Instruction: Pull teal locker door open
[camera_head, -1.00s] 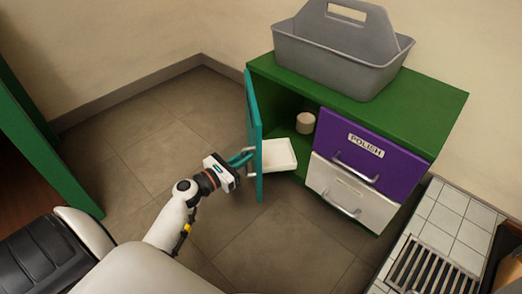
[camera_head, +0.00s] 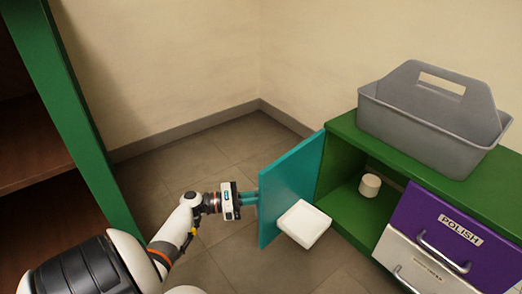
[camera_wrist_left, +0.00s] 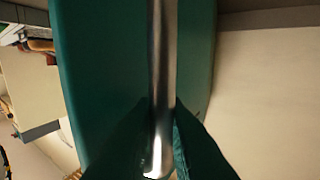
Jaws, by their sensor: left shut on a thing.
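The teal locker door (camera_head: 291,183) stands swung open at the left end of the green locker (camera_head: 342,165). My left gripper (camera_head: 248,198) is at the door's outer face, near its free edge. In the left wrist view the fingers (camera_wrist_left: 160,140) are closed around a vertical metal bar handle (camera_wrist_left: 163,70), with the teal door (camera_wrist_left: 100,60) behind it. In the head view the handle is mostly hidden by the gripper. My right gripper is not in view.
A white box-like thing (camera_head: 303,222) is at the door's inner side. A small cream cylinder (camera_head: 370,185) stands in the open compartment. A grey caddy (camera_head: 430,115) sits on top. A purple POLISH drawer (camera_head: 440,225) is at right; a green-framed shelf (camera_head: 75,110) is at left.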

